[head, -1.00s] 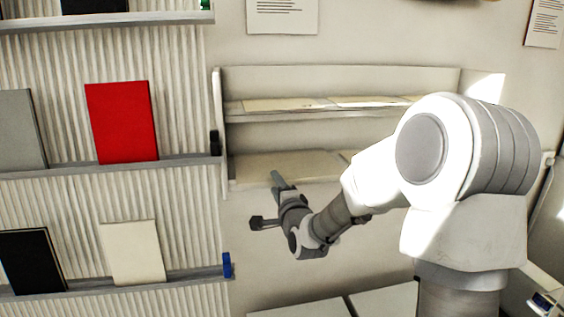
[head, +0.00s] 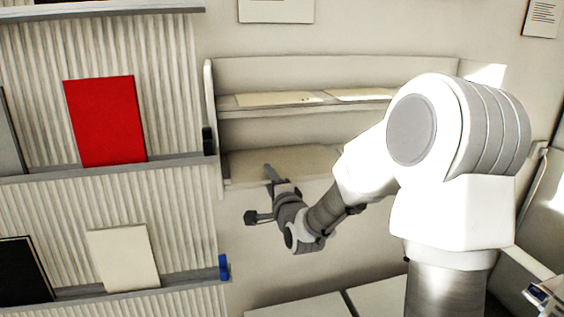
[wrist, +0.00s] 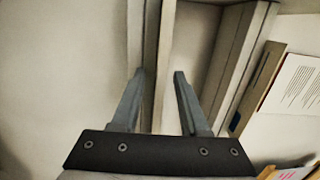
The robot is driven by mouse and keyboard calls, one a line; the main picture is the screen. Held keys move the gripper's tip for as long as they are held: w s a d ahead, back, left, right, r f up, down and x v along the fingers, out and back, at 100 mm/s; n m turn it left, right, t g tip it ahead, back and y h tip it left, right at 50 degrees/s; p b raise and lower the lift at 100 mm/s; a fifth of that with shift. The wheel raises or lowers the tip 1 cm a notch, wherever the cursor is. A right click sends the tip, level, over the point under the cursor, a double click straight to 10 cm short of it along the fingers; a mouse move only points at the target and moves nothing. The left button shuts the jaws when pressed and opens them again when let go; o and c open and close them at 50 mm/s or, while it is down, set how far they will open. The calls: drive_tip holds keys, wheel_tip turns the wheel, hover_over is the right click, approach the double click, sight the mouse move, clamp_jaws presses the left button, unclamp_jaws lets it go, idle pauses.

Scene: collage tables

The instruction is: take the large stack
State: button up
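Flat cream sheets or thin stacks lie on the wall shelf: one at upper left (head: 275,98), one at upper right (head: 360,94), and a wide one on the lower board (head: 290,158). I cannot tell which is the large stack. My gripper (head: 262,195) is in front of the lower board's left part in the head view, with its fingers apart. In the wrist view, my gripper (wrist: 159,74) is open with nothing between the fingers. Pale shelf edges show beyond them. My arm hides the right part of the lower board.
A ribbed rack at left holds a red book (head: 106,120), a cream book (head: 123,257) and a black book (head: 24,270). A blue clip (head: 223,267) sits on its ledge end. The shelf's left side panel (head: 210,130) stands near my gripper. Pale panels (head: 300,308) lie below.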

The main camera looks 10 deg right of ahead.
clamp_jaws()
drive_tip(key=shift+r, duration=0.1)
idle(1.1)
